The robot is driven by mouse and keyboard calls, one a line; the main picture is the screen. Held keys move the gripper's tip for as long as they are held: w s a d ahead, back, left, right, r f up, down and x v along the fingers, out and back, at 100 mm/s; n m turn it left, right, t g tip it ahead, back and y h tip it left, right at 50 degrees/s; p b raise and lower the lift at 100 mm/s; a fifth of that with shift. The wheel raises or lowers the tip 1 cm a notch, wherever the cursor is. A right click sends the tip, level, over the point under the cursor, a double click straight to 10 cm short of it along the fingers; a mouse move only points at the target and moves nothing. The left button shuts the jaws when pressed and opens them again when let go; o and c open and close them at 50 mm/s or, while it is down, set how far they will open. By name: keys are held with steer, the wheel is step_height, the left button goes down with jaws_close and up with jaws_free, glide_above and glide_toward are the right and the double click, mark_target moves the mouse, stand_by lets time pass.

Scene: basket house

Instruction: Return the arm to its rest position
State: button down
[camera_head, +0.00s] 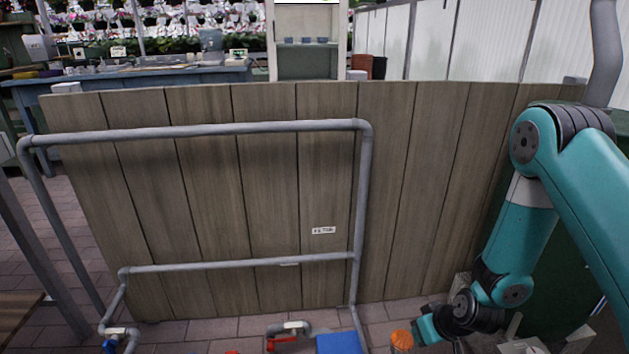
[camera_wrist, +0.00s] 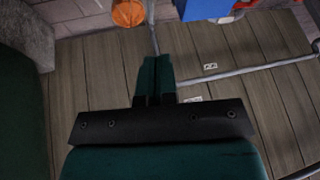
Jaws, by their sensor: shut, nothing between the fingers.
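My teal arm reaches down along the right side of the head view. My gripper (camera_head: 418,333) is low at the bottom right, beside an orange object (camera_head: 401,340). In the wrist view my gripper (camera_wrist: 156,60) shows with its two teal fingers together and nothing between them. The orange object (camera_wrist: 128,12) is at the top edge of that view, apart from the fingertips in the picture. Whether the gripper touches it cannot be told.
A wooden plank wall (camera_head: 260,200) with a grey pipe frame (camera_head: 365,190) stands ahead. A blue object (camera_head: 338,343) and a red-handled valve (camera_head: 285,340) sit low in front. A dark green barrel (camera_head: 560,270) stands behind my arm at right. Brick paving (camera_head: 210,332) shows below the wall.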

steer(key=s+a+r+n+g+y, duration=0.15)
steer(key=a+r, duration=0.25)
steer(key=r, duration=0.6)
steer(key=s+a+r, duration=0.2)
steer(key=a+r, duration=0.2)
steer(key=r, duration=0.6)
steer(key=s+a+r+n+g, duration=0.2)
steer(key=s+r+g, duration=0.1)
steer(key=s+r, duration=1.35)
step_height(320, 180, up, 30)
steer(key=s+p, duration=0.1)
steer(key=p, duration=3)
steer(key=shift+s, duration=0.35)
steer(key=shift+a, duration=0.1)
